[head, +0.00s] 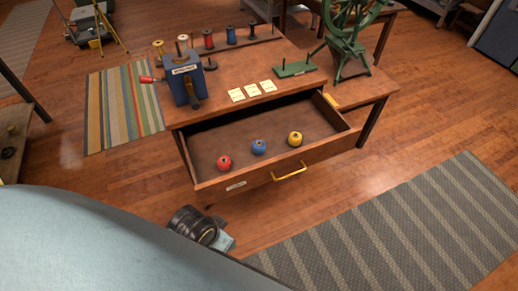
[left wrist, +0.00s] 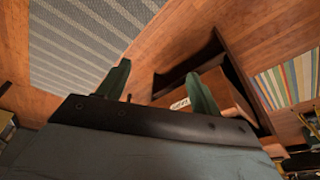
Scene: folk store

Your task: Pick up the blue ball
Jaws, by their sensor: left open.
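The blue ball (head: 259,147) lies in the open drawer (head: 235,184) of a wooden table, between a red ball (head: 224,163) and a yellow ball (head: 295,139). The balls stand apart from one another. In the left wrist view my left gripper (left wrist: 158,90) has its two green fingers spread, with nothing between them. In the head view I cannot make out the left fingers. My right gripper is in neither view.
The drawer has a yellow handle (head: 289,172). A striped grey rug (head: 400,230) lies in front; the floor there is clear.

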